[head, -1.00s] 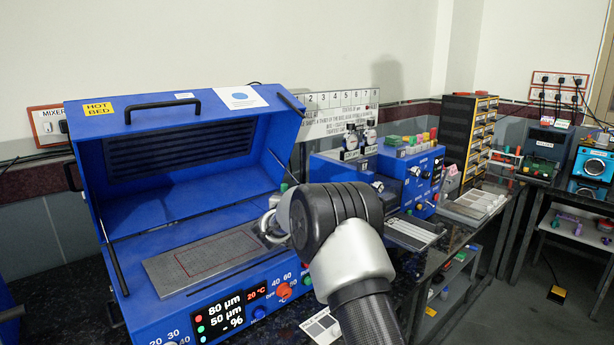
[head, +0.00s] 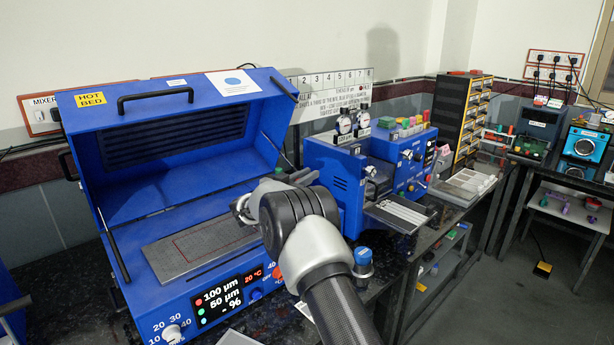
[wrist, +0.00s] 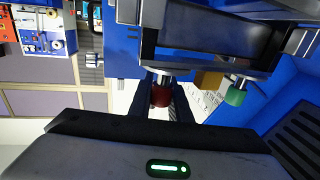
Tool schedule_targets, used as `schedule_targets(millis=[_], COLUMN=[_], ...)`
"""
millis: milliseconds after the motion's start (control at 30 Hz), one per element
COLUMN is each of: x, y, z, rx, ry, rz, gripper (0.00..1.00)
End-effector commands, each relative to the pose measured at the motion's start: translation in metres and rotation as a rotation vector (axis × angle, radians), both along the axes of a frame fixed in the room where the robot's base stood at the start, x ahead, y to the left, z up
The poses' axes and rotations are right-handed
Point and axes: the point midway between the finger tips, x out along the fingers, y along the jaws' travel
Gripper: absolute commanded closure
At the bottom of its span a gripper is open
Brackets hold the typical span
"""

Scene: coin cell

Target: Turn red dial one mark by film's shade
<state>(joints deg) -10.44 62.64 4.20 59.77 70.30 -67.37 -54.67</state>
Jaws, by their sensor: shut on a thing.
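The red dial (wrist: 160,97) shows in the wrist view on a metal shaft under the blue machine part. My gripper (wrist: 162,105) is shut on it, with a dark finger on each side. A green dial (wrist: 236,96) sits to its right, apart from the fingers. In the head view my arm hides the gripper and the red dial. The grey plate with a red outline (head: 205,245) lies in the open hot bed (head: 150,215). The hot bed's display (head: 220,295) reads 100 µm by the red dot, apparently 50 µm by the green dot, and "- %".
The hot bed's lid (head: 180,110) stands open on the left. Blue machines with two gauges (head: 345,125) stand right of my arm. A blue-topped jar (head: 363,262) stands close to my arm. A shelf of drawers (head: 470,110) is farther right.

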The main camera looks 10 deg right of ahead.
Motion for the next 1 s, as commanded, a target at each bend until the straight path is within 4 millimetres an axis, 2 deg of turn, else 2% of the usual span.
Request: schedule_targets(millis=[33,67,167,567,767,1000], x=[0.0,0.0,0.0,-0.005,-0.029,-0.069], y=[-0.001,-0.001,-0.001,0.006,0.034,0.079], z=[0.0,0.0,0.0,0.0,0.001,0.001], rx=[-0.001,-0.001,-0.001,0.001,0.001,0.001], ry=[-0.001,-0.001,-0.001,0.001,0.001,0.001], rz=[-0.001,-0.001,-0.001,0.002,0.005,0.004], gripper=[1.0,0.8,0.64,0.64,0.64,0.64])
